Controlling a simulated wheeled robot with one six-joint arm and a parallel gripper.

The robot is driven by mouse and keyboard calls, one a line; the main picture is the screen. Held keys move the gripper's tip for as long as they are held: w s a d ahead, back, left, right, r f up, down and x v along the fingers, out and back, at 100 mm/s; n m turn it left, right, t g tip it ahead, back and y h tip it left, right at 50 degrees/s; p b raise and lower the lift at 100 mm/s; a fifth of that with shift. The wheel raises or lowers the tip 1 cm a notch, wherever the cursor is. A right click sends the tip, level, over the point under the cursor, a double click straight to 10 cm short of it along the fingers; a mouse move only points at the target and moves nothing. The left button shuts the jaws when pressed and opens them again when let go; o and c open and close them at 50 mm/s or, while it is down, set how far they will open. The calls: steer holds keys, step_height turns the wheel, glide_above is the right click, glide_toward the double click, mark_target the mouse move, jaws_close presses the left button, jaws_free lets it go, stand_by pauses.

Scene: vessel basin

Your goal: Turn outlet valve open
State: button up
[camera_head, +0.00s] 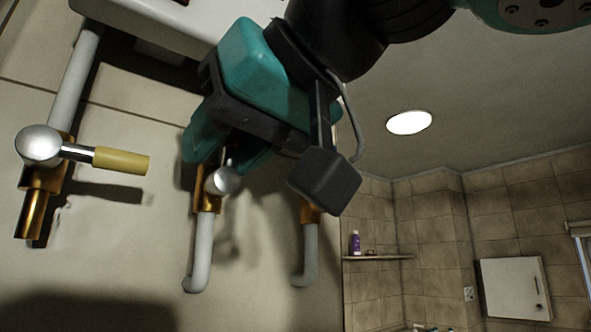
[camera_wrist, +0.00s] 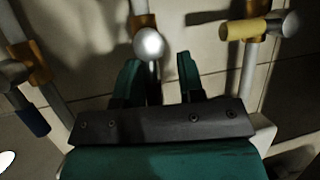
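The middle valve has a shiny round knob (camera_head: 224,181) on a brass fitting (camera_head: 208,199) above a grey bent pipe. In the wrist view its silver knob (camera_wrist: 149,43) sits just beyond my fingertips, and its lever runs back between the fingers. My gripper (camera_head: 222,160) is at this valve. In the wrist view my gripper (camera_wrist: 158,62) has its two teal fingers apart, one on each side of the lever, the left one closer. Whether either finger touches it cannot be told. The lever's near end is hidden. No label shows which valve is the outlet.
A valve with a yellow handle (camera_head: 121,161) is on the left pipe; it is at top right in the wrist view (camera_wrist: 245,29). A blue-handled valve (camera_wrist: 31,120) stands on the other side. The white basin (camera_head: 165,25) hangs close above.

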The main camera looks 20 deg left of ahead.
steer(key=shift+w, duration=0.15)
steer(key=shift+d+r, duration=0.1)
steer(key=shift+d, duration=0.15)
steer(key=v, duration=1.6)
steer(key=shift+s+d, duration=0.25)
steer(key=shift+d, duration=0.15)
